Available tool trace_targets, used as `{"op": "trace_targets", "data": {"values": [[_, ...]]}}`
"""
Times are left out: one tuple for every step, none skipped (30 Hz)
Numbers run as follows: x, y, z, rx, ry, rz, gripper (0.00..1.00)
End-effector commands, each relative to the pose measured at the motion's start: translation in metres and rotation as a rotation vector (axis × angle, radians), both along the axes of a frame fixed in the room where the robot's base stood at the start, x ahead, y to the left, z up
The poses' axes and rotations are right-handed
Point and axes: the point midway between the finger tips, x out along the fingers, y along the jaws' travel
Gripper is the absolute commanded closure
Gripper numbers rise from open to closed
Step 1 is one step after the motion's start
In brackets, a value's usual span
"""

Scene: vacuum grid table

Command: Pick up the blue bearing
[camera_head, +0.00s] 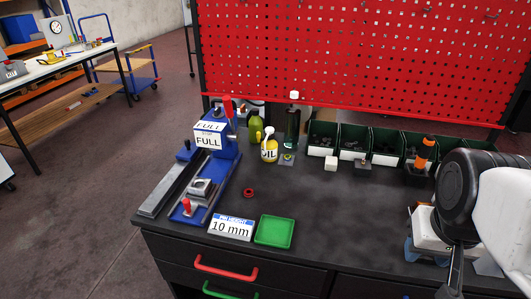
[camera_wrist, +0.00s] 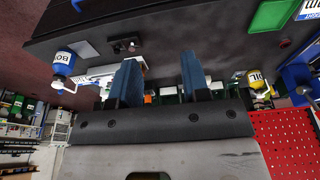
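I cannot make out a blue bearing in either view. A small red ring (camera_head: 248,193) lies on the dark tabletop in the head view, between the blue fixture and the green tray. My gripper (camera_wrist: 160,72) shows in the wrist view with two blue fingers spread apart, and no object is visible between them. In the head view my arm is at the right edge and hides part of the tabletop there; the fingers cannot be made out in that view.
A blue fixture (camera_head: 216,150) stands at the left of the table (camera_head: 330,220). A green tray (camera_head: 274,231) and a "10 mm" sign (camera_head: 230,228) lie at the front. A yellow oil bottle (camera_head: 269,150) and dark green bins (camera_head: 354,140) line the back. The middle tabletop is clear.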

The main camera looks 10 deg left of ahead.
Motion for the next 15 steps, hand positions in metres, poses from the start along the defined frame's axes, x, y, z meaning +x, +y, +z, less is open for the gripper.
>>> {"op": "trace_targets", "data": {"values": [[0.0, 0.0, 0.0, 0.0, 0.0, 0.0, 0.49], [0.0, 0.0, 0.0, 0.0, 0.0, 0.0, 0.45], [0.0, 0.0, 0.0, 0.0, 0.0, 0.0, 0.39], [0.0, 0.0, 0.0, 0.0, 0.0, 0.0, 0.35], [0.0, 0.0, 0.0, 0.0, 0.0, 0.0, 0.35], [0.0, 0.0, 0.0, 0.0, 0.0, 0.0, 0.35], [0.0, 0.0, 0.0, 0.0, 0.0, 0.0, 0.35], [0.0, 0.0, 0.0, 0.0, 0.0, 0.0, 0.35], [0.0, 0.0, 0.0, 0.0, 0.0, 0.0, 0.35], [0.0, 0.0, 0.0, 0.0, 0.0, 0.0, 0.35], [0.0, 0.0, 0.0, 0.0, 0.0, 0.0, 0.35], [0.0003, 0.0001, 0.0002, 0.0, 0.0, -0.001, 0.35], [0.0008, 0.0002, 0.0003, 0.0, 0.0, -0.002, 0.35], [0.0015, 0.0003, 0.0006, 0.001, 0.001, -0.004, 0.35], [0.0029, 0.0005, 0.0011, 0.002, 0.001, -0.008, 0.35]]}}
